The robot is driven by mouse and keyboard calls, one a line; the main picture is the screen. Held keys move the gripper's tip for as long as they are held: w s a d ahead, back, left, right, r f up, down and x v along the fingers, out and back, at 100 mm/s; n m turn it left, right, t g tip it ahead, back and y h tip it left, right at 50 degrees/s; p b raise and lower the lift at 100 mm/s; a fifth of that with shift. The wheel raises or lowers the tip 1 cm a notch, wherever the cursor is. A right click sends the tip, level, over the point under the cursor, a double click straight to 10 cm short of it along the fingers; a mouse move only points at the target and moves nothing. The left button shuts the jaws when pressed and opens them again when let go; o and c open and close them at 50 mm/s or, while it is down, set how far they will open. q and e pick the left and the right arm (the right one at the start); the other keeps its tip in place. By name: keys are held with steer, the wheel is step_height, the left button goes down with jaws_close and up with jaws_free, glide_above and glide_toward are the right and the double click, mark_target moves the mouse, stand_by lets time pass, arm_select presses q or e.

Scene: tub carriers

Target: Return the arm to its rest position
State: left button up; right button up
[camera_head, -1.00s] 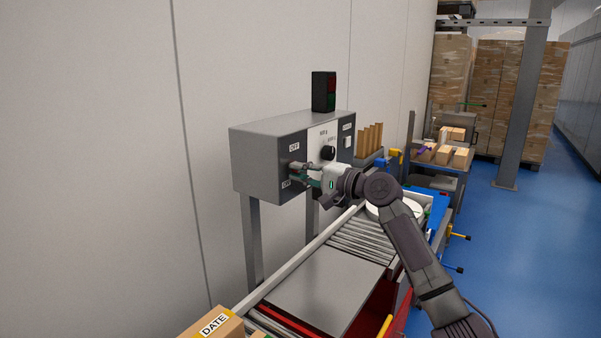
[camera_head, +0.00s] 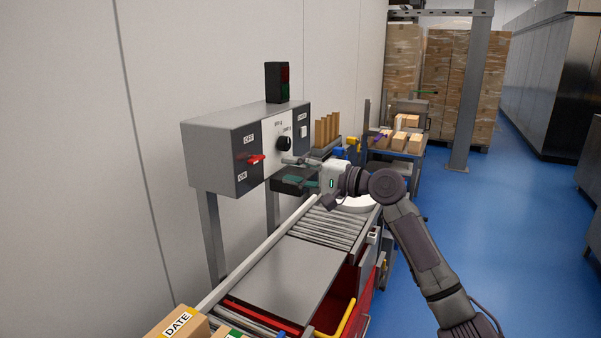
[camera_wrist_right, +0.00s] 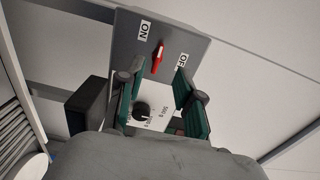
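My right gripper (camera_head: 300,172) is in front of the grey control box (camera_head: 210,150), apart from it. Its two green-padded fingers are spread with nothing between them; they also show in the right wrist view (camera_wrist_right: 157,105). A red switch handle (camera_head: 256,160) sits on the box face between the OFF and ON labels. It also shows in the right wrist view (camera_wrist_right: 158,58), beyond the fingertips. A black knob (camera_head: 284,143) is on the white panel to its right. My left gripper is not in view.
A roller conveyor (camera_head: 335,228) with a flat metal plate (camera_head: 275,280) runs below the box. A DATE-labelled carton (camera_head: 180,325) is at the bottom left. A cart with small boxes (camera_head: 400,142) stands behind. Blue floor (camera_head: 500,240) is open on the right.

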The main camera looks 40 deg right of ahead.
steer(key=shift+v, duration=0.9)
